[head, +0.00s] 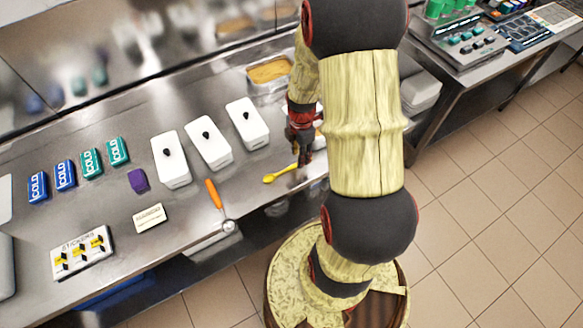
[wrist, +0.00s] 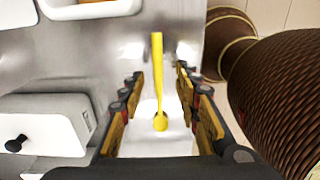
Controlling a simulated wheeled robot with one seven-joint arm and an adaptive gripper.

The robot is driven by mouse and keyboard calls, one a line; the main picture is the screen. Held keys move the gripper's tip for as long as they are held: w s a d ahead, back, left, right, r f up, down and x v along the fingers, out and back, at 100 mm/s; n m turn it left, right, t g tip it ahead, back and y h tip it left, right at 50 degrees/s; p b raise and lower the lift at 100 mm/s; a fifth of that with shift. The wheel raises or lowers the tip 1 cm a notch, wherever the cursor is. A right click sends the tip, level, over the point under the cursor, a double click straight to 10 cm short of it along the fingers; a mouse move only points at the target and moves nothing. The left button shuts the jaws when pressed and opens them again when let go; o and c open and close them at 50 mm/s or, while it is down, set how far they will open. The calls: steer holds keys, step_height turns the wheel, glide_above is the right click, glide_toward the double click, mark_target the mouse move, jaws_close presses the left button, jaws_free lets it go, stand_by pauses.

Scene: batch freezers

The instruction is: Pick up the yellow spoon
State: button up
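The yellow spoon (head: 281,173) lies on the steel counter (head: 180,225) near its front edge in the head view. In the wrist view the yellow spoon (wrist: 158,85) runs lengthwise between my two fingers, with its rounded end nearest the gripper base. My gripper (wrist: 158,95) is open, with a clear gap on both sides of the spoon. In the head view my gripper (head: 303,160) points down just right of the spoon, over the counter. The arm hides part of the counter there.
Three white lidded tubs (head: 207,143) stand behind and left of the spoon. An orange-handled scoop (head: 214,195) lies farther left. A pan of orange food (head: 268,73) sits at the back. A white tub (wrist: 45,125) is close on the left in the wrist view.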

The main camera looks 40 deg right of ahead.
mark_target(290, 168)
steer(key=f, duration=0.4)
steer(key=shift+w+f+b, duration=0.15)
steer(key=shift+w+b, duration=0.05)
steer(key=shift+b, duration=0.2)
steer(key=shift+c, duration=1.2)
jaws_close()
